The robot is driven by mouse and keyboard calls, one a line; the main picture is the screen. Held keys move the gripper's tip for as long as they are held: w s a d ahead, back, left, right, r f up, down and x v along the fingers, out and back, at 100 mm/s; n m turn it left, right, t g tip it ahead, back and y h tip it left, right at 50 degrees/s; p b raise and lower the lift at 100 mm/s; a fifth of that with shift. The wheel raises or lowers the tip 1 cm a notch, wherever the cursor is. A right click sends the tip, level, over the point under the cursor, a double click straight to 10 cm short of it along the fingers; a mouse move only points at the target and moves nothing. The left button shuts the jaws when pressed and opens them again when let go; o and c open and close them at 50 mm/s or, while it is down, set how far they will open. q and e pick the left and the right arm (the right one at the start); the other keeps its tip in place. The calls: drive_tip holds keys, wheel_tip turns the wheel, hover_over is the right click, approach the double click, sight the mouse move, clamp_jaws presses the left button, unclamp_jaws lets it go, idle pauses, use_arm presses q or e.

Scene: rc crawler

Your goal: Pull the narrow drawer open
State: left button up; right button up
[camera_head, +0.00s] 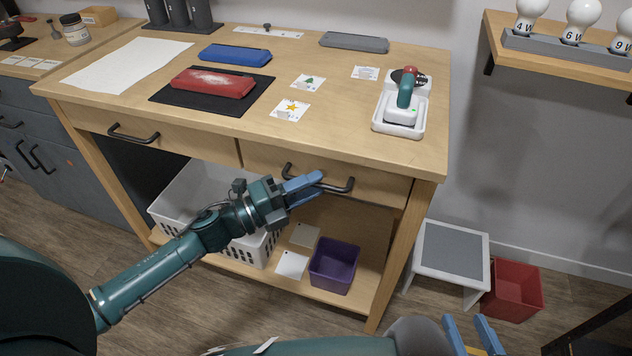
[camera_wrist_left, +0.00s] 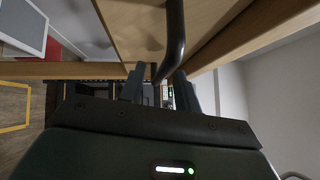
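The workbench has two wooden drawer fronts side by side. The right one (camera_head: 375,188), which looks the narrower, appears shut and carries a dark bar handle (camera_head: 340,188). The left, wider-looking drawer (camera_head: 190,142) also appears shut and has its own dark handle (camera_head: 133,136). My left gripper (camera_head: 307,186) is at the right drawer's handle. In the left wrist view the handle bar (camera_wrist_left: 175,40) runs between its two fingers (camera_wrist_left: 158,90), which stand apart with a gap showing. Contact with the bar is not clear. My right gripper (camera_head: 474,335) is open and empty at the bottom edge.
The tabletop (camera_head: 330,133) holds a red case (camera_head: 214,83), a blue case (camera_head: 234,55) and a white tray (camera_head: 399,128) with a tool. Below are a white basket (camera_head: 190,195) and a purple bin (camera_head: 334,266). A step stool (camera_head: 452,250) and red bin (camera_head: 512,292) stand right.

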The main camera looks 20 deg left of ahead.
use_arm(q)
drive_tip(key=shift+x, duration=0.8)
drive_tip(key=shift+c, duration=0.2)
clamp_jaws()
